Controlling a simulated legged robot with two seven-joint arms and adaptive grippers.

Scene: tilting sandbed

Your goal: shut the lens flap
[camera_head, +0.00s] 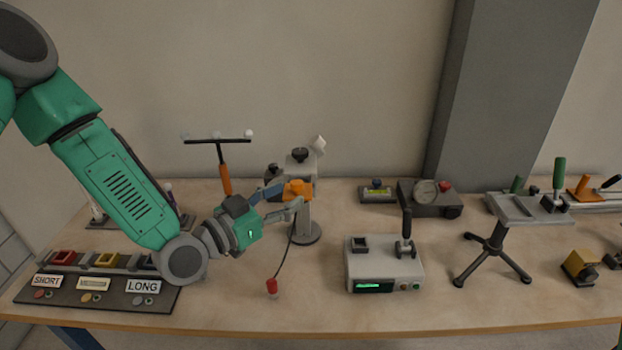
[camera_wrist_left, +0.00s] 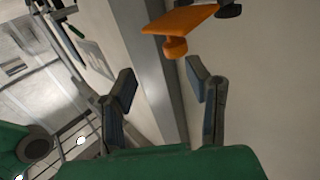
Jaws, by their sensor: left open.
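A grey instrument head (camera_head: 300,163) stands on a post with a round foot. An orange plate (camera_head: 297,187) sits at its front; I take it to be the lens flap. In the left wrist view this orange flap (camera_wrist_left: 185,20) juts out, with a round orange knob (camera_wrist_left: 175,47) below it. My left gripper (camera_head: 286,200) is at the orange part in the head view. In the wrist view its two fingers (camera_wrist_left: 160,82) are spread, and the knob is beyond the tips, above the gap between them. Contact is not visible. My right gripper is not in view.
A labelled sorting block (camera_head: 95,290) lies under my left arm. A T-shaped stand (camera_head: 225,178) rises behind the gripper. A white box with a lever (camera_head: 385,268) stands to the right. Bare table lies between.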

